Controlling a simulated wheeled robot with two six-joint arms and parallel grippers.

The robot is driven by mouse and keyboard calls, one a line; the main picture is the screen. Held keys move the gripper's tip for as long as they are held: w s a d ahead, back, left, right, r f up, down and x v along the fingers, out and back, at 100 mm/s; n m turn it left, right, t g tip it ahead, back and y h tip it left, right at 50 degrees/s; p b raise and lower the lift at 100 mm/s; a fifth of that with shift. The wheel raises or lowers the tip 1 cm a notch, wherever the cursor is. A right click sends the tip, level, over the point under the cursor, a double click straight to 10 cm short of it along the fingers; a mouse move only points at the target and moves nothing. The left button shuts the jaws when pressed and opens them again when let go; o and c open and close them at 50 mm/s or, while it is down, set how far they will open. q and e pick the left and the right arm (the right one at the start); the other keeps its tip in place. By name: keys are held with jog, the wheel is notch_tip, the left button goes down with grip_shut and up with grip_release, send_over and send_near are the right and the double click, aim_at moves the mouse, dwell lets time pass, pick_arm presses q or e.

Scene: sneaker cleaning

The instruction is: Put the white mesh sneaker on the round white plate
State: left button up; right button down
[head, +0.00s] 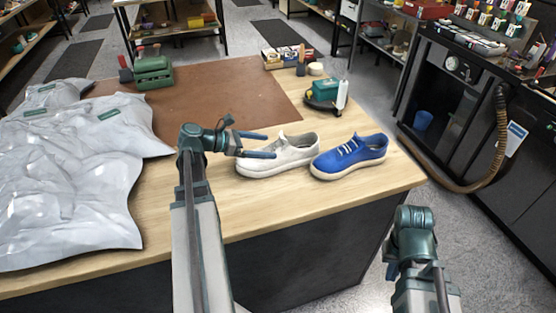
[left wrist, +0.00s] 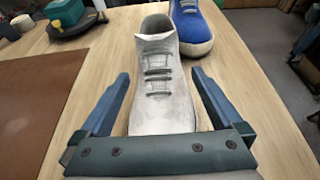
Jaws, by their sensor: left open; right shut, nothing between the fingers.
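The white mesh sneaker (head: 290,153) stands upright on the wooden table, left of a blue sneaker (head: 350,156). My left gripper (head: 270,145) is open, low beside the white sneaker's toe end. In the left wrist view, its two blue fingers (left wrist: 160,76) are spread on either side of the white sneaker (left wrist: 160,90), whose laces and opening face up. The blue sneaker (left wrist: 192,28) shows just beyond it. I see a gap between each finger and the shoe. My right arm shows low at the right, but its fingers are not visible. I see no round white plate.
Crinkled silver bags (head: 70,185) cover the table's left side. A brown mat (head: 215,100) lies behind the sneakers. A dark round stand with a teal box (head: 326,91) and a white bottle (head: 342,95) is behind the blue sneaker. Bare wood (head: 250,205) is free in front.

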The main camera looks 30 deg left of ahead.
aim_at(279, 147)
pick_arm(q)
jog(key=shift+b+x, duration=1.1)
jog(key=shift+x, duration=1.8)
jog(key=shift+a, duration=0.15)
jog(key=c, duration=1.4)
jog(key=shift+r, duration=0.1)
notch_tip(279, 147, up, 10)
jog(key=p, duration=1)
jog(key=shift+c, duration=0.2)
jog(key=shift+w, duration=0.15)
